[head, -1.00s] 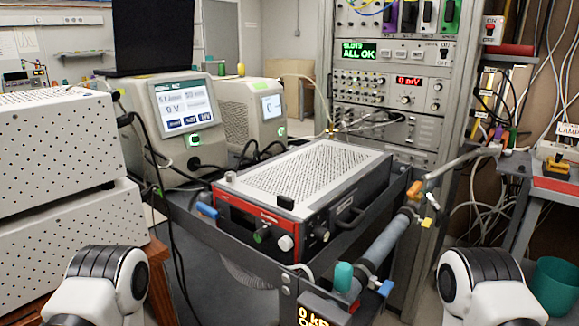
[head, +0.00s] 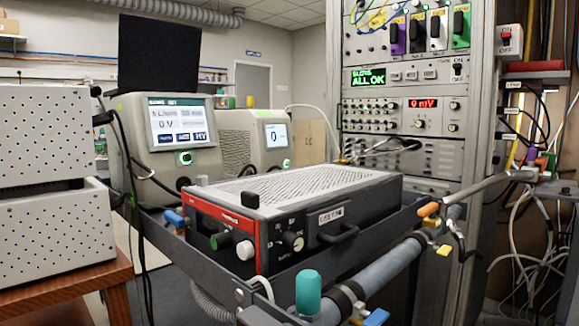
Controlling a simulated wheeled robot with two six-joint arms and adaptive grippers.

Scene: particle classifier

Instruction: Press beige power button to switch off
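A beige unit (head: 165,170) with a lit screen stands behind the cart at the left. Its screen reads 0 V. A small green-lit spot (head: 286,163) is below that screen. I cannot tell which of the two the task's button is. Neither of my grippers is in view.
A red-fronted instrument (head: 290,215) with knobs and a handle sits on the dark cart in front. A teal cap (head: 308,293) and a pipe (head: 385,272) are at the near edge. White perforated boxes (head: 55,225) stand at the left. An instrument rack (head: 405,110) stands behind right.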

